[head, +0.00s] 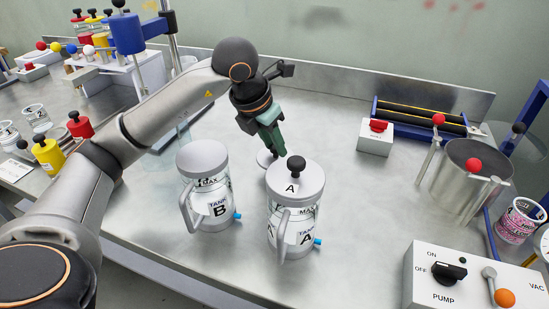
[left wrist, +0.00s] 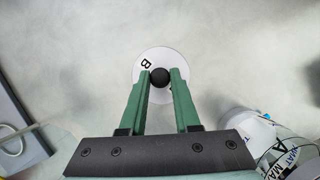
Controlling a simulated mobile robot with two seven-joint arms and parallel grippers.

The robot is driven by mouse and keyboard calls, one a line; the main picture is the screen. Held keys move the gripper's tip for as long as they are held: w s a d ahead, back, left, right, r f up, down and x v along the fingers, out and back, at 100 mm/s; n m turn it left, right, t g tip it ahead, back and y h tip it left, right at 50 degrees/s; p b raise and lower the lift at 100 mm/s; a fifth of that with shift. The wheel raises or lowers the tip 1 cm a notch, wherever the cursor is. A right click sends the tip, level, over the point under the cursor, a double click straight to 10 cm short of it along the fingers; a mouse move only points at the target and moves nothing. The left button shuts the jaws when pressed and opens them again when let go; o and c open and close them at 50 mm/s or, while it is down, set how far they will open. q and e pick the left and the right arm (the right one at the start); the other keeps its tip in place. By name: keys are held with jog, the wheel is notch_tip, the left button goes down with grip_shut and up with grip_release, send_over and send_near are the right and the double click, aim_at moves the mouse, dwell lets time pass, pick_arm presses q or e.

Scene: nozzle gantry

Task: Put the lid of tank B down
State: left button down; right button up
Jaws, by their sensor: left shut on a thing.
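The lid of tank B (left wrist: 149,57) is a pale round disc marked B with a black knob (left wrist: 160,76), seen in the left wrist view. My left gripper (left wrist: 160,80) has its green fingers shut on the knob. In the head view my left gripper (head: 277,147) points down behind tank A, and the lid's edge (head: 263,158) shows beside tank A's lid, partly hidden. The lid is at or just above the bench; I cannot tell whether it touches. Tank B (head: 214,208) stands left of tank A, with no knob on top. My right gripper is not in view.
Tank A (head: 293,228) wears its own black-knobbed lid (head: 296,181) close in front of my left gripper. A white box with a red button (head: 376,137) stands to the right. The bench (head: 350,190) is clear between tank A and the metal pot (head: 455,190).

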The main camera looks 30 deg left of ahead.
aim_at(274, 157)
pick_arm(q)
notch_tip(274, 157, down, 4)
jog(key=shift+r+b, duration=0.25)
jog(key=shift+b, duration=0.05)
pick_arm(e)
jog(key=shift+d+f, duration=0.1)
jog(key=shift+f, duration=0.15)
pick_arm(q)
jog(key=shift+f, duration=0.15)
jog(key=c, duration=0.6)
grip_release()
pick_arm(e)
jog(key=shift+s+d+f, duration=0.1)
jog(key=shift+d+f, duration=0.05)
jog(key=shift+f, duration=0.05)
pick_arm(q)
jog(key=shift+r, duration=0.4)
jog(key=shift+p+v, duration=1.1)
jog(key=shift+v, duration=4.75)
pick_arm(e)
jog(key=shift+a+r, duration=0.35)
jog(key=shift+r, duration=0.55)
